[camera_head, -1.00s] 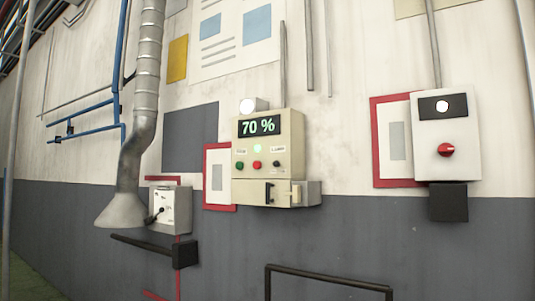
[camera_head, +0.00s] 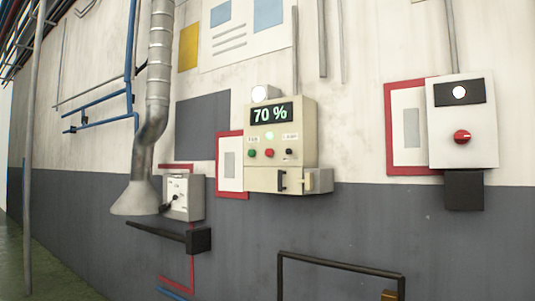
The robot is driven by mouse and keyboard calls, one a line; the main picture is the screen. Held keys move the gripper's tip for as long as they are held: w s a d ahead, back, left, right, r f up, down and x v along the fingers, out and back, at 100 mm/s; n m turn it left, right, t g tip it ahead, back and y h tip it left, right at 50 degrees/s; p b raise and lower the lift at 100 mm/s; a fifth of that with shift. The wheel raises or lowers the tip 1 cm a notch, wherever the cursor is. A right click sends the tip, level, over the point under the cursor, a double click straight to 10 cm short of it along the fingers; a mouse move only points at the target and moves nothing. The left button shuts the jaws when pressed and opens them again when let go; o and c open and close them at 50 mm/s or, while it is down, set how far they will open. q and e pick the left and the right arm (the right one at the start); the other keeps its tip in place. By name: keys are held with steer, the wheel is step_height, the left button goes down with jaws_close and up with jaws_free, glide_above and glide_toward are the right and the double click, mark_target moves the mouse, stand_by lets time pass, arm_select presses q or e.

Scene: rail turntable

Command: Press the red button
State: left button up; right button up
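A small red button (camera_head: 269,153) sits on the front of a cream control box (camera_head: 262,177) on the wall, near the middle of the view. A green button (camera_head: 252,154) is to its left and a small black knob (camera_head: 289,152) to its right. A white lamp (camera_head: 262,93) on top of the box is lit. Neither of my grippers shows in the view.
A white box with a red rotary knob (camera_head: 462,137) hangs at the right. A grey switch box (camera_head: 184,197) and a metal duct (camera_head: 141,195) are at the left. A black bar (camera_head: 160,231) juts out below them. A dark rail (camera_head: 340,265) stands low in front.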

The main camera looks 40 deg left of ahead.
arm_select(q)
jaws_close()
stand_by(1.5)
